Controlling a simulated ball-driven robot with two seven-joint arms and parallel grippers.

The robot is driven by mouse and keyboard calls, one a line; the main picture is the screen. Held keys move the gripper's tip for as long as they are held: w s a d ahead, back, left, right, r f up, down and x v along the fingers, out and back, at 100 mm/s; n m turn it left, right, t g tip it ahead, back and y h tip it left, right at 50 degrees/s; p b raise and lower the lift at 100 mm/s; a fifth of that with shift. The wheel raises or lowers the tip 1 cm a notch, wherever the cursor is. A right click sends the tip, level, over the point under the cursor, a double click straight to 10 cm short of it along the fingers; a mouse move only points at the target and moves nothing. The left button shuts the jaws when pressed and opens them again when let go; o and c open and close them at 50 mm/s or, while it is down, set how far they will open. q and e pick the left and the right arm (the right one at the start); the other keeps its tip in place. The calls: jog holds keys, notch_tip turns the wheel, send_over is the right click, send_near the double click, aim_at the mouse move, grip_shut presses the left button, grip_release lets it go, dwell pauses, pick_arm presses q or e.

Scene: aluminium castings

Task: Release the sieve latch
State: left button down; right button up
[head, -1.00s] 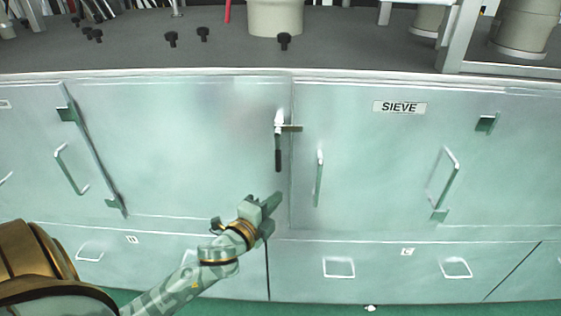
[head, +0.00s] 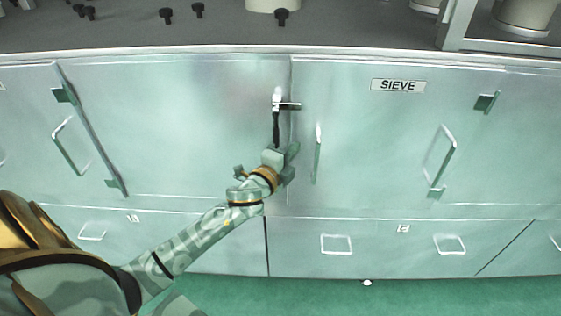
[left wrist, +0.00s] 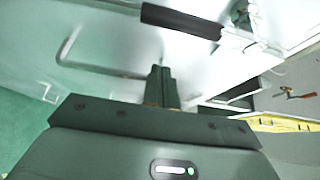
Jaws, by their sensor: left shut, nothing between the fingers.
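The sieve latch (head: 277,104) sits at the left edge of the cabinet door (head: 375,150) labelled SIEVE. Its short metal bar lies level across the seam, and its dark handle (head: 276,128) hangs straight down. My left gripper (head: 291,152) is just below the handle's lower end, slightly to its right, and partly hides that area. In the left wrist view its fingers (left wrist: 160,88) are together and empty. The dark handle grip (left wrist: 181,20) is beyond the fingertips there, with a visible gap. My right gripper is not in view.
Door pulls stand out near the latch, one close on the right (head: 318,153) and another farther right (head: 443,155). Drawers with handles (head: 336,244) run below. The grey worktop (head: 350,25) above carries black knobs (head: 281,17) and pots.

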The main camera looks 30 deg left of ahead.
pick_arm(q)
jog(key=a, duration=0.3)
jog(key=shift+a, duration=0.35)
